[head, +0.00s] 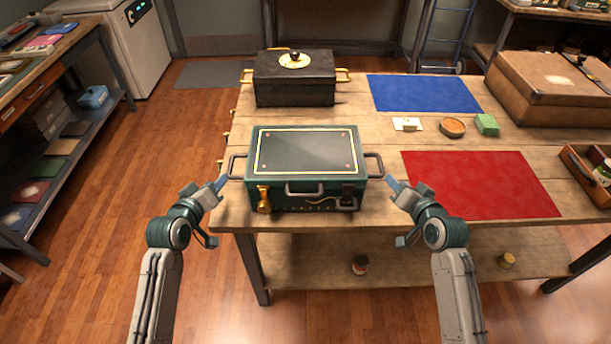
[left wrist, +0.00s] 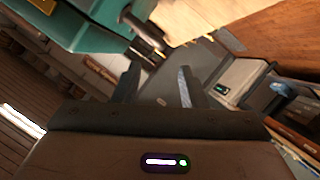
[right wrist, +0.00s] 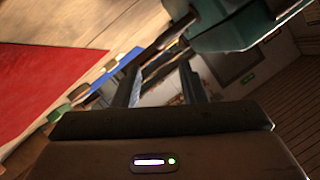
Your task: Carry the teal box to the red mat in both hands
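The teal box (head: 305,197) stands upright near the table's front left, with a dark lid panel and a side handle at each end. My left gripper (head: 221,183) is just in front of its left handle (head: 236,168). My right gripper (head: 392,184) is just in front of its right handle (head: 375,164). In the left wrist view (left wrist: 158,72) and the right wrist view (right wrist: 162,72) the fingers are apart with nothing between them, and the teal box shows just beyond. The red mat (head: 480,184) lies flat and empty to the right of the box.
A black box (head: 293,85) stands behind the teal box. A blue mat (head: 423,93) lies at the back. A card (head: 407,124), a round orange dish (head: 452,127) and a green block (head: 487,124) sit behind the red mat. A brown case (head: 549,90) and a wooden tray (head: 580,172) are at the right.

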